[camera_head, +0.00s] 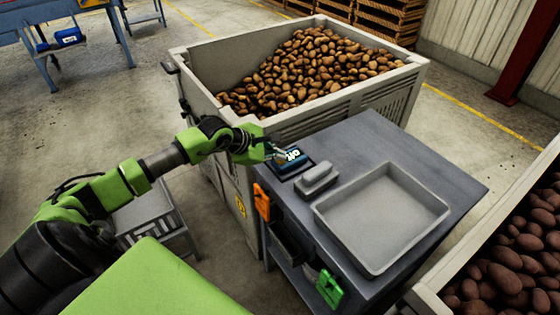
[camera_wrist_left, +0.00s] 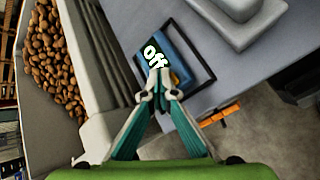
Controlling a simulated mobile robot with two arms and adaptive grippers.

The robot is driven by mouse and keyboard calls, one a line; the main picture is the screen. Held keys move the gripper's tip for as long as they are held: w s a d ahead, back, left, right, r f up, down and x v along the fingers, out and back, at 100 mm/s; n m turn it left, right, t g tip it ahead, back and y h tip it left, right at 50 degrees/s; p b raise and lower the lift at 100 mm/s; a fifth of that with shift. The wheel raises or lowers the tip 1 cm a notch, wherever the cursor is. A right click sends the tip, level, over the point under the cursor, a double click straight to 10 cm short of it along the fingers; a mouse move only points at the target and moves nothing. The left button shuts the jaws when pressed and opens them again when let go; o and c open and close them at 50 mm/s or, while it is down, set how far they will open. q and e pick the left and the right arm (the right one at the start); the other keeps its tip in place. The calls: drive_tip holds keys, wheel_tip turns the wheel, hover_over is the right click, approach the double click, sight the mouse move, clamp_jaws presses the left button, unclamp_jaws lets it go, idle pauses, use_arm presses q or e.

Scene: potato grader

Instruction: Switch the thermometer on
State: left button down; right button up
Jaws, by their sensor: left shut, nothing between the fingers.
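The thermometer (camera_head: 291,157) is a small blue device lying in a dark square frame at the left corner of the grey table. In the left wrist view the thermometer (camera_wrist_left: 176,47) has a dark display that reads "off". My left gripper (camera_head: 279,155) is shut and empty, with its fingertips over the near edge of the display. In the left wrist view the fingertips of my left gripper (camera_wrist_left: 159,76) cover part of the device's face. I cannot tell whether they touch it. My right gripper is not in view.
A grey lidded block (camera_head: 317,177) and a shallow grey tray (camera_head: 382,218) stand on the table (camera_head: 365,137) beside the thermometer. A large potato crate (camera_head: 215,102) stands behind. An orange item (camera_head: 261,203) and a green item (camera_head: 329,289) hang on the table's front.

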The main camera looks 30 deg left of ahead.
use_arm(q)
drive_tip(key=shift+f, duration=0.1)
idle(0.3)
drive_tip(key=shift+r, duration=0.55)
drive_tip(key=shift+r+p, duration=1.3)
drive_tip(key=shift+r, duration=1.75)
